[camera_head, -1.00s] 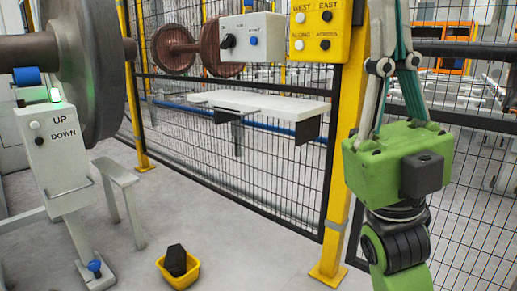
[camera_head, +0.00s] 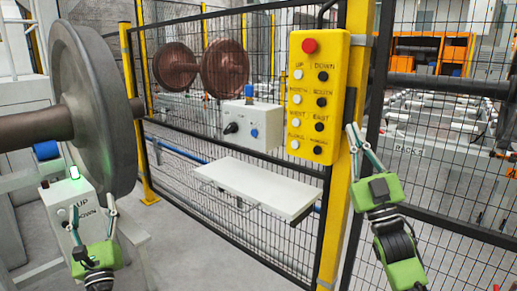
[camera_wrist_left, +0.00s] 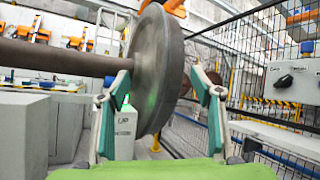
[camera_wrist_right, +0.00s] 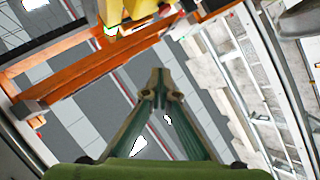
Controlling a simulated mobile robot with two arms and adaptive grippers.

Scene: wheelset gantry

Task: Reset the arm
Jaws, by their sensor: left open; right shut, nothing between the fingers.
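My left gripper (camera_head: 93,230) is at the lower left in the head view, in front of the grey UP/DOWN box (camera_head: 60,205). Its fingers are spread and empty; in the left wrist view (camera_wrist_left: 160,85) the large grey wheel (camera_wrist_left: 158,70) shows beyond and between them. My right gripper (camera_head: 354,142) is raised at the right, just right of the yellow button panel (camera_head: 318,95). In the right wrist view its fingertips (camera_wrist_right: 158,80) meet with nothing between them. Whether it touches the panel or post cannot be told.
The big wheel (camera_head: 88,110) on its axle fills the left. A yellow post (camera_head: 343,200) and a black mesh fence (camera_head: 235,215) stand ahead. A white shelf (camera_head: 260,190) and a grey control box (camera_head: 252,125) are at the fence. A brown wheelset (camera_head: 200,68) is behind it.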

